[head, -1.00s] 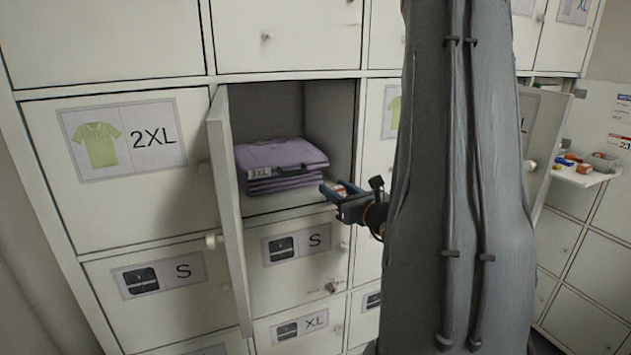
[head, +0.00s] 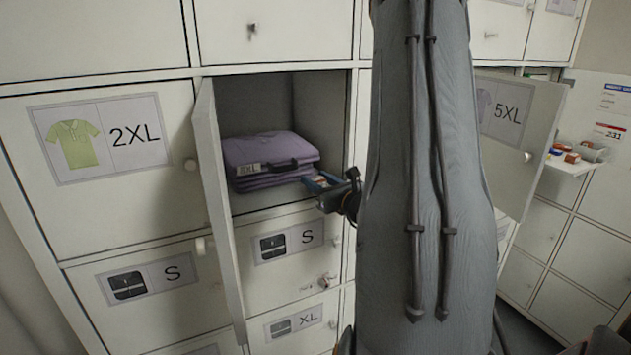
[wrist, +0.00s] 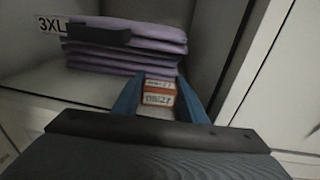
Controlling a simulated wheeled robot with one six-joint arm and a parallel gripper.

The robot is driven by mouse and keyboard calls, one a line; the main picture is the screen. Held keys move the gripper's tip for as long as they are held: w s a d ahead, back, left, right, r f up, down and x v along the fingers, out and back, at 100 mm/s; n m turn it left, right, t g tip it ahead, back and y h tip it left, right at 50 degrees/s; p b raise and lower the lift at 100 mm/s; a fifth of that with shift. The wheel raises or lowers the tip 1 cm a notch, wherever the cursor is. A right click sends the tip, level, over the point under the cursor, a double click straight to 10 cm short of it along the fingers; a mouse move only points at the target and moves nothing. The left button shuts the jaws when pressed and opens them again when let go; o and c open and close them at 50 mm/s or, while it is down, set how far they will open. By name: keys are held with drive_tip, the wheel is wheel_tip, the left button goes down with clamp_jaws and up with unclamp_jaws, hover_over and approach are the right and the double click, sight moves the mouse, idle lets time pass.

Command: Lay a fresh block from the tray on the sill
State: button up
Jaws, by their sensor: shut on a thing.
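My gripper (head: 318,182) is at the right side of the open locker, its blue fingers reaching in beside the folded purple clothes. In the wrist view my gripper (wrist: 160,100) is shut on a small white-and-orange block (wrist: 158,93) with printed labels. The block is in front of the lower right of the clothes stack; I cannot tell whether it touches the clothes or the floor. The pale sill (head: 258,211) is the front part of the locker floor, and it also shows in the wrist view (wrist: 50,82). The white tray (head: 568,169) is at far right.
The purple clothes (head: 270,155) with a 3XL tag fill much of the locker. Its door (head: 215,190) stands open on the left. Another open door marked 5XL (head: 515,150) is at right.

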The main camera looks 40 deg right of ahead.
drive_tip(key=shift+f, duration=0.2)
drive_tip(key=o, duration=1.4)
drive_tip(key=shift+c, duration=0.2)
drive_tip(key=shift+r, duration=0.15)
drive_tip(key=shift+r, duration=0.15)
drive_tip(key=s+a, duration=0.1)
drive_tip(key=s, duration=1.1)
drive_tip(key=shift+a+r, duration=0.2)
drive_tip(key=shift+a, duration=0.15)
drive_tip(key=shift+b, duration=0.3)
